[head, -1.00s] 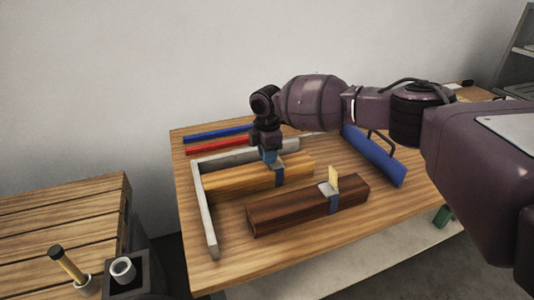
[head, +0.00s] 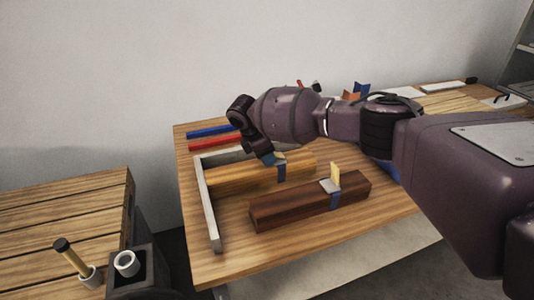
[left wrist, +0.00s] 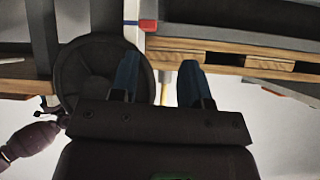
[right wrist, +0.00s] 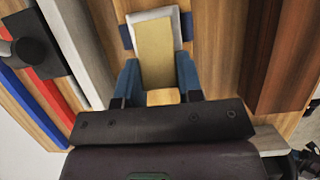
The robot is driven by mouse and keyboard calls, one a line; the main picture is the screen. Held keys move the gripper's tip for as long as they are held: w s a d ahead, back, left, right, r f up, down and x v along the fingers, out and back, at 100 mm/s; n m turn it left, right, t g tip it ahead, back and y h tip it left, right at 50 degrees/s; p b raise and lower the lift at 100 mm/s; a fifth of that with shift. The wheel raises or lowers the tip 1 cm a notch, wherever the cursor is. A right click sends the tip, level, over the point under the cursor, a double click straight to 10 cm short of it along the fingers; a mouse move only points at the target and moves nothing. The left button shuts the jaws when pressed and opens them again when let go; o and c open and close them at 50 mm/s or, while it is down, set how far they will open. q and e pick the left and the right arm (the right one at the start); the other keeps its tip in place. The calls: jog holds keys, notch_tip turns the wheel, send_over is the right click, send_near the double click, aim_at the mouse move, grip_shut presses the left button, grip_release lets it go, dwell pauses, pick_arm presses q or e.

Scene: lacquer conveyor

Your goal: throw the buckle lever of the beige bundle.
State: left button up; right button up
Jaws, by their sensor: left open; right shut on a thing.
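The beige bundle (head: 235,176) lies on the wooden table with a blue strap (head: 281,173) around it. My right gripper (head: 268,158) is at the strap's buckle, with its wrist tilted to the left. In the right wrist view, its blue fingers (right wrist: 158,76) are shut on a yellowish lever (right wrist: 155,48) over a pale grey buckle plate (right wrist: 180,22). The lever is hidden in the head view, and its exact angle is hard to tell. My left gripper (left wrist: 159,82) is open and empty in its own wrist view, away from the bundle.
A dark brown bundle (head: 290,207) lies in front, its yellow lever (head: 335,174) standing up. A grey frame (head: 209,205) borders the beige bundle's left and back. Blue (head: 212,131) and red (head: 212,143) bars lie behind. A slatted bench (head: 65,210) stands at left.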

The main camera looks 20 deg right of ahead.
jog(key=o, duration=0.9)
jog(key=shift+o, duration=0.2)
jog(key=p+v, duration=0.1)
jog(key=v, duration=0.9)
jog(key=shift+a+r, duration=0.2)
jog(key=shift+r, duration=0.15)
